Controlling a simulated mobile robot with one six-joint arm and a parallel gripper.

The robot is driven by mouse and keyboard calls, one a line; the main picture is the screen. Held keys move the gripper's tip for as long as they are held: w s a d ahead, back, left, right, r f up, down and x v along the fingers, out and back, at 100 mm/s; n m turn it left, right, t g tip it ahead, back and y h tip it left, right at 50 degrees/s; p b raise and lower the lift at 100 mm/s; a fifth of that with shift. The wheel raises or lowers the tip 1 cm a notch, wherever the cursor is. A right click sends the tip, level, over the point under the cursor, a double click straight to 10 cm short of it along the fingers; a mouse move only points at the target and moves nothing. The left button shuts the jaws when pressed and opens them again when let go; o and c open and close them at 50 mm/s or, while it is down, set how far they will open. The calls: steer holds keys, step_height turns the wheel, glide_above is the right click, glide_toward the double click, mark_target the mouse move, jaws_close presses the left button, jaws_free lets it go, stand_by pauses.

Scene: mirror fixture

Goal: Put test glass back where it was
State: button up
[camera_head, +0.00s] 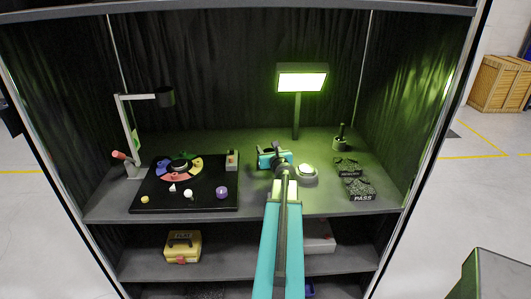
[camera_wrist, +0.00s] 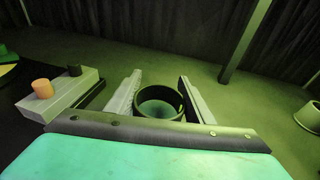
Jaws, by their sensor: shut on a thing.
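In the wrist view, a round, dark-rimmed cup-like piece with a pale green inside (camera_wrist: 160,104), which I take to be the test glass, sits between the two grey fingers of my gripper (camera_wrist: 160,100). The fingers are closed on its sides. In the head view, my gripper (camera_head: 273,153) is over the back middle of the shelf top, and the arm hides much of what it holds. I cannot tell from these views whether the glass touches the shelf.
A round pale-topped fixture (camera_head: 308,173) stands just right of my gripper. A lit panel lamp (camera_head: 302,80) rises behind. A black board (camera_head: 155,196) with coloured segments and small pieces lies left. A small holder (camera_head: 340,144) and dark PASS blocks (camera_head: 358,190) are right.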

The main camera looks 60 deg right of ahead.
steer(key=shift+x, duration=1.05)
steer(key=shift+r, duration=0.1)
steer(key=shift+w+d+p, duration=0.3)
steer(key=shift+w+d, duration=0.1)
steer(key=shift+a+f, duration=0.15)
steer(key=shift+f, duration=1.65)
steer(key=shift+f+b, duration=0.2)
steer(key=shift+b, duration=0.25)
steer(key=o, duration=1.3)
steer(key=shift+s+r, duration=0.1)
steer(key=shift+r, duration=0.15)
steer(key=shift+b+v, duration=0.75)
steer(key=shift+v, duration=5.2)
steer(key=shift+r, duration=0.1)
